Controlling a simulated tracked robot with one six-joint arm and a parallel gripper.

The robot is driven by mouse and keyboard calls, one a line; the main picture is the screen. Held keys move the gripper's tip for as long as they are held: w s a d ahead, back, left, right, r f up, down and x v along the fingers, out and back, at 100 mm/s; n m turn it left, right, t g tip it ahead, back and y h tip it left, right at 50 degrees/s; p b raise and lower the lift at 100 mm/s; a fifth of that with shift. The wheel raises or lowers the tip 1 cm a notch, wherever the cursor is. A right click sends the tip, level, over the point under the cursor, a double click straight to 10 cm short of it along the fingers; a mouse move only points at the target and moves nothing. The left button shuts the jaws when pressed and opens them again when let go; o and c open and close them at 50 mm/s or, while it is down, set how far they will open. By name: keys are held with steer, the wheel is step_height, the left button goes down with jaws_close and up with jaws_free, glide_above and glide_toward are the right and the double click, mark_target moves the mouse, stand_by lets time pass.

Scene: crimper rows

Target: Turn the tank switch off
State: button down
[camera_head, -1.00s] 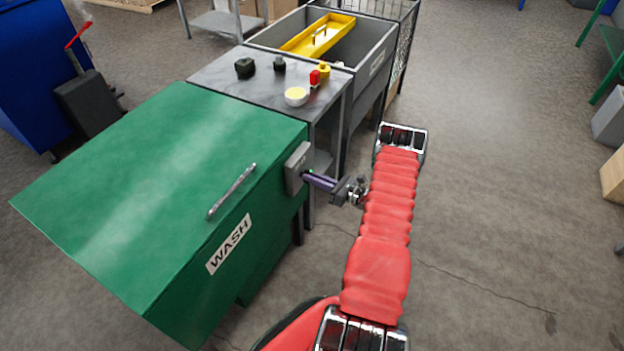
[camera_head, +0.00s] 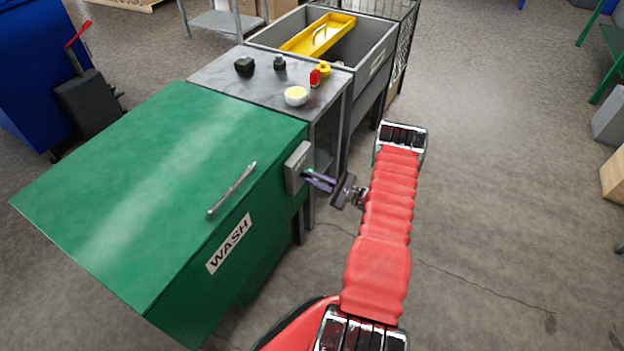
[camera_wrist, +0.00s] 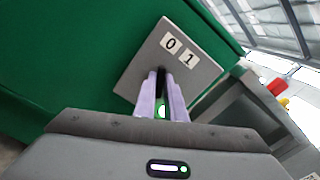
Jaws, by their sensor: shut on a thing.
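The green wash tank (camera_head: 150,200) has a closed lid with a bar handle and a WASH label. A grey switch box (camera_head: 298,160) is fixed to its right side; the box also shows tilted in the wrist view (camera_wrist: 145,60), with plates marked 0 and 1. My gripper (camera_head: 309,174) reaches the box from the right. In the wrist view its pale purple fingers (camera_wrist: 162,80) are shut on the dark switch knob (camera_wrist: 161,74), just below the plates. The fingers hide most of the knob, so I cannot tell its setting. A green light (camera_wrist: 162,111) glows between them.
A grey table (camera_head: 225,75) beside the tank carries a pale-yellow-filled bowl (camera_head: 296,96) and small black, red and yellow items. Behind it stands a grey sink (camera_head: 375,65) with a yellow tray (camera_head: 318,35). The floor to the right is open.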

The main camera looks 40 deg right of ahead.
steer(key=shift+s+a, duration=0.1)
steer(key=shift+a, duration=0.05)
stand_by(0.3)
steer(key=c, duration=1.8)
jaws_free()
steer(key=v, duration=1.3)
steer(key=shift+s, duration=0.35)
